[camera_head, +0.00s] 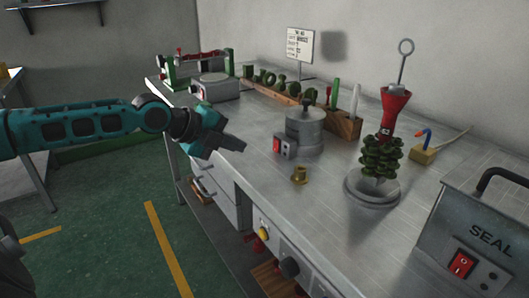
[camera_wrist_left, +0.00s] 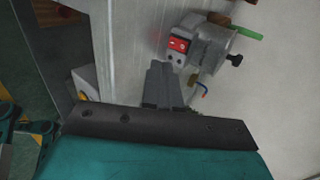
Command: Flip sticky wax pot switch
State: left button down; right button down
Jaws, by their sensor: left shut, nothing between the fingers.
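The wax pot (camera_head: 306,128) is a grey metal cylinder with a knobbed lid, standing on the metal bench. A small grey box on its front-left side carries a red switch (camera_head: 277,145). The red switch also shows in the left wrist view (camera_wrist_left: 179,44), beyond the fingertips. My left gripper (camera_head: 240,144) is shut and empty, at the bench's front edge, left of the switch and apart from it. In the left wrist view, its closed fingers (camera_wrist_left: 162,80) point toward the switch box with a small gap. My right gripper is not in view.
A small brass piece (camera_head: 299,175) lies in front of the pot. A wooden rack (camera_head: 345,125) with tools stands behind it. The bench between gripper and switch looks clear.

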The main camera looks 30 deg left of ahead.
aim_at(275, 150)
pick_arm(q)
jog(key=shift+w+f, duration=0.2)
jog(key=shift+w, duration=0.15)
jog(key=shift+w+d+r+x, duration=0.15)
jog(key=shift+r+x, duration=0.1)
jog(key=shift+x, duration=1.1)
jog(key=shift+w+d+r+x, duration=0.15)
jog(key=shift+r+x, duration=0.1)
jog(key=shift+x, duration=1.05)
jog(key=shift+w+r+x, duration=0.1)
jog(key=shift+r+x, duration=0.15)
jog(key=shift+x, duration=1.1)
